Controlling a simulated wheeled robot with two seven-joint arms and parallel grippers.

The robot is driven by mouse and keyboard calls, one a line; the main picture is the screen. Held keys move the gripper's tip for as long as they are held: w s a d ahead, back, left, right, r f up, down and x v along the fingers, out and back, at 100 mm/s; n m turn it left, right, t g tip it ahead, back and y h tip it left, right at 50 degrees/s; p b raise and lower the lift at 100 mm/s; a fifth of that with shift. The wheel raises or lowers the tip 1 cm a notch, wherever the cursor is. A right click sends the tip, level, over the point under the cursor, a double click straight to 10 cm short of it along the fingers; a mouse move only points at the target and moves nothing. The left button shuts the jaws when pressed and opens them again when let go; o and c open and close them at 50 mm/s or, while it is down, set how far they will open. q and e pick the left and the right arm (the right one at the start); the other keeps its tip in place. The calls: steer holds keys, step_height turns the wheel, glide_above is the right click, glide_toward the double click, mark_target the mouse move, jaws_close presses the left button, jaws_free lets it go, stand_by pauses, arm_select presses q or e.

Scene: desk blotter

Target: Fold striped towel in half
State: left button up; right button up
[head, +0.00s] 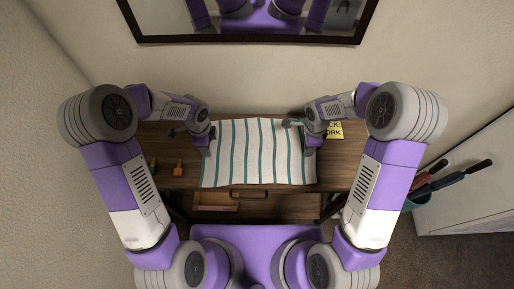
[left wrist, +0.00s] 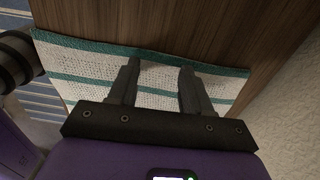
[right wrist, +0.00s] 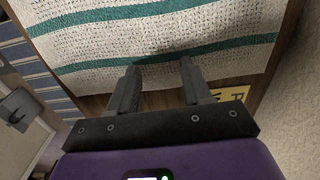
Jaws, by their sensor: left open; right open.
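The striped towel (head: 258,160), white with teal stripes, lies spread out flat on the desk in the head view. My left gripper (head: 205,150) is at the towel's left edge; in the left wrist view its two fingers (left wrist: 160,66) are apart over the towel (left wrist: 85,68), tips near its striped edge. My right gripper (head: 308,150) is at the towel's right edge; in the right wrist view its fingers (right wrist: 160,66) are apart, tips at the border of the towel (right wrist: 230,65). Both are open with nothing held. Whether the fingertips touch the cloth cannot be told.
Two small orange objects (head: 178,168) stand on the desk (head: 150,140) left of the towel. A yellow sign (head: 335,130) lies behind my right gripper. An orange-brown tray-like thing (head: 214,202) shows below the front edge. A teal holder (head: 422,196) with tools is far right.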

arm_select(q)
steer(key=shift+f, duration=0.2)
arm_select(e)
steer(key=shift+f, duration=0.2)
arm_select(q)
steer(key=shift+c, duration=0.2)
arm_select(e)
steer(key=shift+c, duration=0.2)
arm_select(q)
jaws_close()
arm_select(e)
jaws_close()
arm_select(q)
steer(key=shift+r, duration=0.1)
arm_select(e)
steer(key=shift+r, duration=0.15)
